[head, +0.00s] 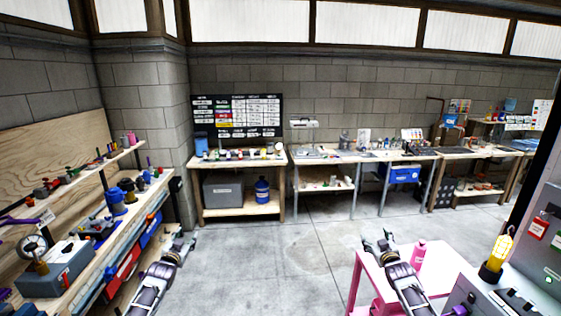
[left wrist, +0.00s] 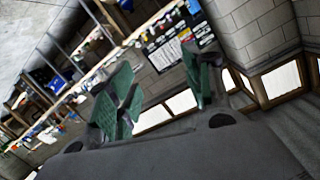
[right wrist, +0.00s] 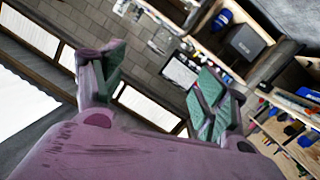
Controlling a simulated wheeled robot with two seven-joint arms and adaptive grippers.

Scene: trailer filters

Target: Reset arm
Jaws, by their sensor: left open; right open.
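My left gripper (head: 181,243) is in the lower left of the head view, beside the wooden shelf unit. Its two green-padded fingers stand apart in the left wrist view (left wrist: 160,95), with nothing between them. My right gripper (head: 376,240) is in the lower middle-right of the head view, beside the pink cart. Its green-padded fingers are also apart and empty in the right wrist view (right wrist: 158,85). Both arms reach forward from the bottom edge of the head view, well apart from each other. Neither gripper visibly touches anything.
A wooden shelf unit (head: 58,205) with tools and bins stands close at left. A pink cart (head: 365,287) with a pink bottle (head: 418,253) is at right, near a grey cabinet (head: 540,262) with a yellow lamp (head: 497,252). Workbenches (head: 238,161) line the back wall. The middle floor (head: 275,260) is clear.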

